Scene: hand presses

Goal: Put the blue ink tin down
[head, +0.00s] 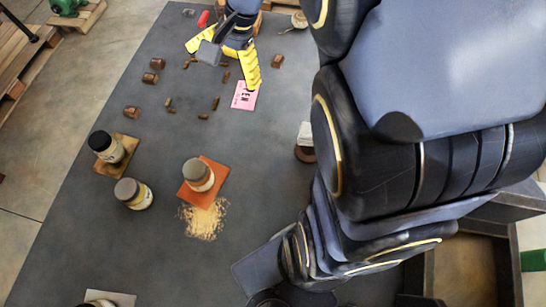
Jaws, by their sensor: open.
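My gripper (224,64) is at the top of the head view, its yellow fingers spread wide. It is open, with no tin visibly held between the fingers. I cannot pick out a clearly blue ink tin; the labels are too small to read. A grey-lidded tin (199,174) stands upright on an orange card. A grey-lidded tin with a yellowish label (133,194) stands upright on the dark surface. A dark-lidded tin (105,146) stands on a wooden board. All three are well apart from my gripper. A pink card (245,95) lies just below the right finger.
Several small brown blocks (131,112) lie scattered on the dark surface (90,240). Pale grains (205,218) are spilled below the orange card (205,198). A brown container (305,153) is partly hidden beside my arm.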

